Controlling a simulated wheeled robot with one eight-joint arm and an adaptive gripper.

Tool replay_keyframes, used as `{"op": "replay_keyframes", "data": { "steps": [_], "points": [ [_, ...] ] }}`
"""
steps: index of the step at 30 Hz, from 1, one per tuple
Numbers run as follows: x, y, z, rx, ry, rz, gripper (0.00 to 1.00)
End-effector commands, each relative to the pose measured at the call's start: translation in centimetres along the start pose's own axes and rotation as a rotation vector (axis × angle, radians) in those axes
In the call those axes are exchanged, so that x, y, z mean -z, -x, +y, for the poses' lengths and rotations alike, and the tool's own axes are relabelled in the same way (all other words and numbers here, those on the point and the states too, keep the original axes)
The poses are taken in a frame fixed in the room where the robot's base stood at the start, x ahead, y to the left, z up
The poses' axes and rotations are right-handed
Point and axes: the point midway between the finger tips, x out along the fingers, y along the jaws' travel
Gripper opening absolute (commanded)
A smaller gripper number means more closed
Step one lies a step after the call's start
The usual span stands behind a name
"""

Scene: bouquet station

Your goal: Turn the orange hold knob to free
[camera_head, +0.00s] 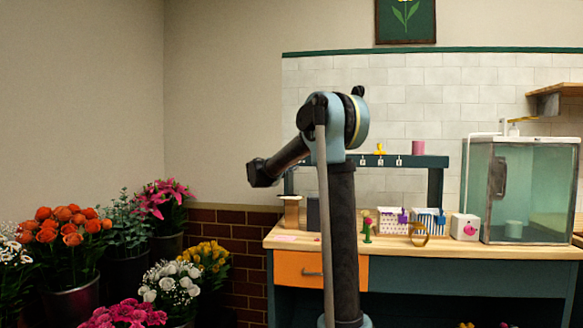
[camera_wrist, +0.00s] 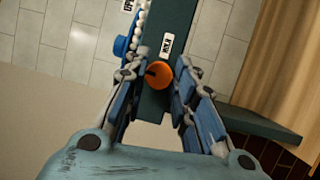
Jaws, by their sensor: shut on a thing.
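The orange knob (camera_wrist: 159,75) shows in the wrist view, round, with a dark pointer mark on its face. It sits on a dark green rail (camera_wrist: 156,107), beside a small white label (camera_wrist: 167,44) whose lettering I cannot read surely. My gripper (camera_wrist: 161,66) has its two blue-grey fingers on either side of the knob, shut on it. The contact at the fingertips is partly hidden. In the head view my arm stands in front of the bench, and neither the knob nor my fingertips can be made out.
A blue part (camera_wrist: 120,45) and a string of white beads (camera_wrist: 138,30) lie close left of the fingers. The wooden bench (camera_head: 480,249) holds patterned boxes (camera_head: 393,221) and a glass cabinet (camera_head: 530,190). Flower buckets (camera_head: 75,295) stand at the left.

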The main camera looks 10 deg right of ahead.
Motion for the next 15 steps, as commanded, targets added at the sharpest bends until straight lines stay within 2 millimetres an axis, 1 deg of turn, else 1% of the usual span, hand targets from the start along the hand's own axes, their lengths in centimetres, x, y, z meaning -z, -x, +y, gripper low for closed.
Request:
{"op": "replay_keyframes", "data": {
  "steps": [6,15],
  "points": [
    [0.17,0.14,-0.25,-0.026,0.067,0.01,0.01],
    [0.12,0.1,-0.25,-0.038,0.095,0.011,0.01]
  ]
}}
